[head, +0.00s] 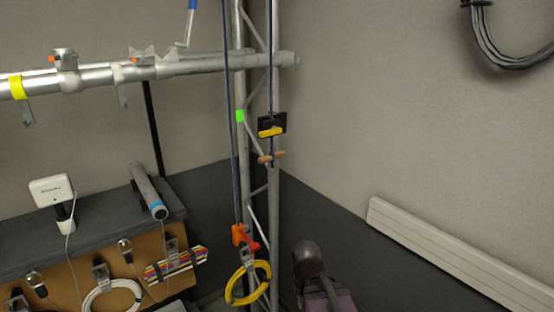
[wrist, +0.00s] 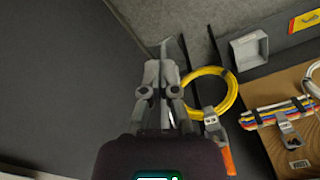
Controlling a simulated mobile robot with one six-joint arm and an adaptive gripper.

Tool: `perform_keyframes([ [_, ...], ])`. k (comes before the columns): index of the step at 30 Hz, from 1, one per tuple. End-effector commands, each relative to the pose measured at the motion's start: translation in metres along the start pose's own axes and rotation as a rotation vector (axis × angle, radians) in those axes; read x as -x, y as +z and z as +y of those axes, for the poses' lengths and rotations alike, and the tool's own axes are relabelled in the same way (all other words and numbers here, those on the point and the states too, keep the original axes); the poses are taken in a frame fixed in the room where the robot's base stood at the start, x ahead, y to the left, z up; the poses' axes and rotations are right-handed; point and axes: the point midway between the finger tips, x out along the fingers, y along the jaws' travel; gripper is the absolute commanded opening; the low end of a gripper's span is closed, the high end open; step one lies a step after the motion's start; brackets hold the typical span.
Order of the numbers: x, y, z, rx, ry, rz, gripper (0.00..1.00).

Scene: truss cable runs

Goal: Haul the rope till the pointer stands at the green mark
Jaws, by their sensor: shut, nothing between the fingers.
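A dark blue rope (head: 232,120) hangs beside the upright truss (head: 276,60) and runs down to an orange clamp (head: 242,237). A bright green mark (head: 240,116) is on the truss's left tube. The yellow pointer (head: 271,131) sits on a black block to the right of the mark and a little lower in the picture. Wooden knobs (head: 265,158) show below the block. My gripper (wrist: 162,70) is shut and empty in the wrist view, left of a yellow cable coil (wrist: 222,94). In the head view only part of my arm shows at the bottom, right of the truss foot.
A bench (head: 100,228) with a white device (head: 52,190) and a grey cylinder (head: 149,190) stands at left. Hooked cables hang on its front. A horizontal pipe (head: 120,73) meets the truss above. A white panel (head: 450,255) runs along the right wall.

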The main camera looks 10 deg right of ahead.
Motion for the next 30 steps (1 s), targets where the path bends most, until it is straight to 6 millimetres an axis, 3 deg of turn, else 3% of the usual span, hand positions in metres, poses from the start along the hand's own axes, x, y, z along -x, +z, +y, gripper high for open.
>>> perform_keyframes([
  [11, 0.0, 0.0, 0.0, 0.0, 0.0, 0.0, 0.0],
  [17, 0.004, -0.006, 0.0, 0.018, 0.017, 0.006, 0.56],
  [18, 0.006, -0.01, 0.001, 0.03, 0.03, 0.009, 0.68],
  [19, 0.009, -0.013, 0.001, 0.041, 0.042, 0.013, 0.7],
  [23, 0.024, -0.037, 0.002, 0.125, 0.125, 0.034, 0.7],
  [30, 0.075, -0.111, -0.001, 0.395, 0.397, 0.088, 0.7],
])
